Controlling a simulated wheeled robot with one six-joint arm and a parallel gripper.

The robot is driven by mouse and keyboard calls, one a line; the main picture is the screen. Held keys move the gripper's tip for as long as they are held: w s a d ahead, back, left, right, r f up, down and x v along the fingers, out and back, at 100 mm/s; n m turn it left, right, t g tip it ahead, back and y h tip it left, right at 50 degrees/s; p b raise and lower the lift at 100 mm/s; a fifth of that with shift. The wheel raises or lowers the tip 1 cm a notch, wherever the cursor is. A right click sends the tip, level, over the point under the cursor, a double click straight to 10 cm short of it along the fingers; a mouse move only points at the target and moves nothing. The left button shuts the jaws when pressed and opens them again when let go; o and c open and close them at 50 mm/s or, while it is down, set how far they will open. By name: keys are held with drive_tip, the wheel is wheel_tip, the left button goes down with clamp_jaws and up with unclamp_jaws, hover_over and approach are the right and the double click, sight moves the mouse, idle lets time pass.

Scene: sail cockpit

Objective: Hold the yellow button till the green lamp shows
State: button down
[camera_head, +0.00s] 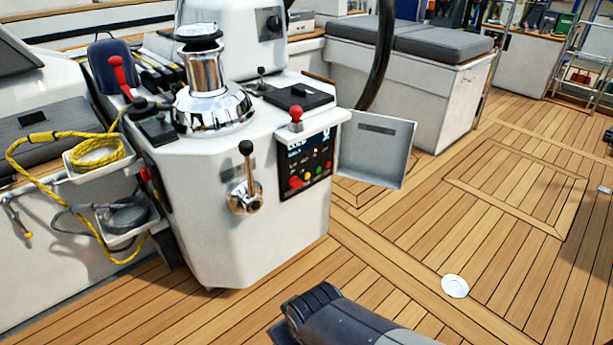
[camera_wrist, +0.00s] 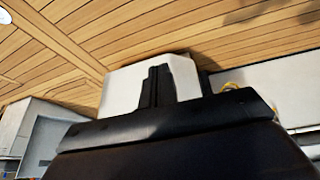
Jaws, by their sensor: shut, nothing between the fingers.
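A small dark control panel (camera_head: 305,163) is set in the right front face of the white console. It has a lit display (camera_head: 307,144) at its top and a row of small coloured buttons below. A red button (camera_head: 295,182) is at the left of that row. The yellow button and the green lamp are too small to tell apart surely. My gripper (camera_wrist: 158,88) shows in the wrist view with its dark fingers shut and empty. Behind the fingers is a white surface that looks like the console (camera_wrist: 122,90). The panel is not seen there.
An open grey panel door (camera_head: 375,150) sticks out right of the console. A lever (camera_head: 246,175) and a red-knobbed stick (camera_head: 296,117) project near the panel. A chrome winch (camera_head: 210,95) stands on top.

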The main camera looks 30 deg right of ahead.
idle(0.5)
drive_tip(key=w+a+f+m+y+b, duration=0.1)
drive_tip(key=w+a+f+m+y, duration=0.1)
drive_tip(key=w+a+m, duration=0.5)
drive_tip(key=w+a+f+m+y+b, duration=0.1)
drive_tip(key=w+a+m+y, duration=0.4)
drive_tip(key=w+a, duration=0.6)
drive_tip(key=a+f+m, duration=0.1)
drive_tip(key=a+m, duration=0.1)
drive_tip(key=a, duration=0.3)
drive_tip(key=shift+a, duration=0.2)
drive_tip(key=shift+d, duration=0.15)
